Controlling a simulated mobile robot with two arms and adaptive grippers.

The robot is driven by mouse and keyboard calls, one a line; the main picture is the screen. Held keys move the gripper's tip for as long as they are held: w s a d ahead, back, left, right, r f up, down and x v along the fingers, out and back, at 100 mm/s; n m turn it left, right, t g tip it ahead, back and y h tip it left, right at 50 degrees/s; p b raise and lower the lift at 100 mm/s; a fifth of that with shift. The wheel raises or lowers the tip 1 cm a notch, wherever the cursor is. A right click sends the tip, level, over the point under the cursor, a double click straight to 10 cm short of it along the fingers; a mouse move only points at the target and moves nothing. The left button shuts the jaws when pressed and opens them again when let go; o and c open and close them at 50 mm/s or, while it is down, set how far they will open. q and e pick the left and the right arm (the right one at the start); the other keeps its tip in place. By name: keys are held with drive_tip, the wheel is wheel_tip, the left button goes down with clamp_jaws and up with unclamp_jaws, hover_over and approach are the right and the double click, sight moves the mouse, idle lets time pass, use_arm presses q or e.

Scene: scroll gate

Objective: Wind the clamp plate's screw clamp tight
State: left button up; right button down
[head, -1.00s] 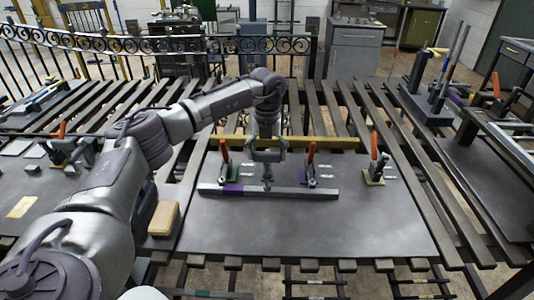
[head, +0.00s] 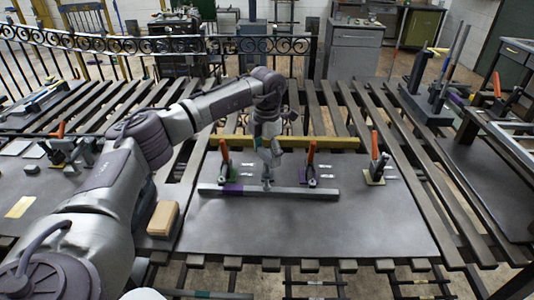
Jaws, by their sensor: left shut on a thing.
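The clamp plate is the dark metal sheet (head: 310,232) on the slatted table. A long grey bar (head: 288,193) lies across it, with a purple patch near its left end. My left gripper (head: 267,160) points down above the bar, between two orange-handled clamps, and is shut on the top of the screw clamp (head: 266,183). The fingers hide most of that top. The left orange-handled clamp (head: 225,160) has a green base and the middle one (head: 309,170) a purple base; both stand at the bar. My right gripper is out of view.
A third orange-handled clamp (head: 375,168) stands apart on the right of the plate. A yellow bar (head: 325,142) lies behind the clamps. A tan block (head: 163,218) sits near my left arm. The plate's front area is clear.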

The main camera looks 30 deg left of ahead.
sight(267, 152)
use_arm(q)
drive_tip(key=shift+w+r+m, duration=0.1)
drive_tip(key=shift+r+m, duration=0.2)
drive_tip(key=shift+m, duration=0.8)
drive_tip(key=o, duration=1)
drive_tip(key=shift+f, duration=0.1)
wheel_tip(267, 152, up, 12)
